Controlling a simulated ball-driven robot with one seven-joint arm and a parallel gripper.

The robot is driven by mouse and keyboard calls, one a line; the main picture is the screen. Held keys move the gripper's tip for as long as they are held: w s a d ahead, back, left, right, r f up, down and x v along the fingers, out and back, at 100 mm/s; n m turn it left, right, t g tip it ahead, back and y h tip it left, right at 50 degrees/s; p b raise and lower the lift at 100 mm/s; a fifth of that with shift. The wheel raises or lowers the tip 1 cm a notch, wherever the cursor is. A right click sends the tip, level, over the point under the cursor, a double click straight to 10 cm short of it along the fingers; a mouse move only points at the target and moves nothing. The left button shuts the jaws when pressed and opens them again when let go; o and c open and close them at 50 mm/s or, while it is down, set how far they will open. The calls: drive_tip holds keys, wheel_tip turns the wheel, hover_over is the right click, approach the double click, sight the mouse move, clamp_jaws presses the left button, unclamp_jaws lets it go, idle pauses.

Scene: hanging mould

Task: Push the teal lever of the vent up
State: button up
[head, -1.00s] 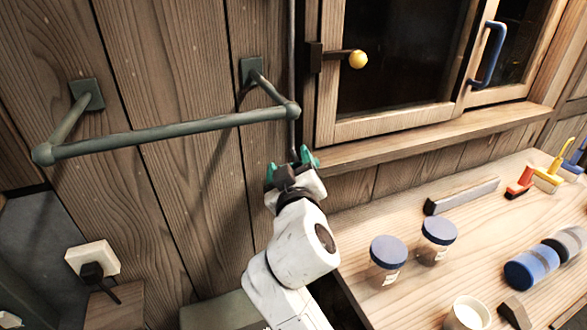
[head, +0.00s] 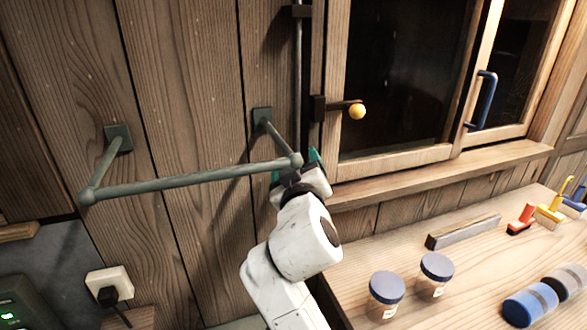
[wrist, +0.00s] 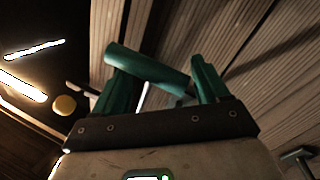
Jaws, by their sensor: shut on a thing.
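My gripper (head: 297,170) is at the wall beside the rail's right end, left of the window sill. It has teal fingers and is shut on the teal lever. In the wrist view the lever's teal round grip (wrist: 148,68) lies at a slant across the fingers of my gripper (wrist: 162,88), with a thin metal stem behind it. In the head view my wrist and fingers hide the lever. A thin vertical metal rod (head: 298,70) runs up the wall above the gripper. The vent itself is not clear in either view.
A green-grey rail (head: 190,180) stands out from the plank wall close left of my gripper. A window latch with a yellow knob (head: 357,111) juts out at upper right. The wooden sill (head: 430,173) and a worktop with jars (head: 386,292) are on the right.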

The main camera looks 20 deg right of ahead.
drive_tip(key=shift+o, duration=0.7)
drive_tip(key=shift+s+d+h, duration=0.1)
drive_tip(key=shift+d+h, duration=0.2)
drive_tip(key=shift+d, duration=0.45)
drive_tip(key=o, duration=0.4)
drive_tip(key=shift+f, duration=0.1)
drive_tip(key=shift+o, duration=0.2)
drive_tip(key=b+v, duration=0.2)
drive_tip(key=v, duration=0.8)
drive_tip(key=shift+s+a+b, duration=0.25)
drive_tip(key=shift+s+b, duration=0.05)
drive_tip(key=shift+s, duration=0.05)
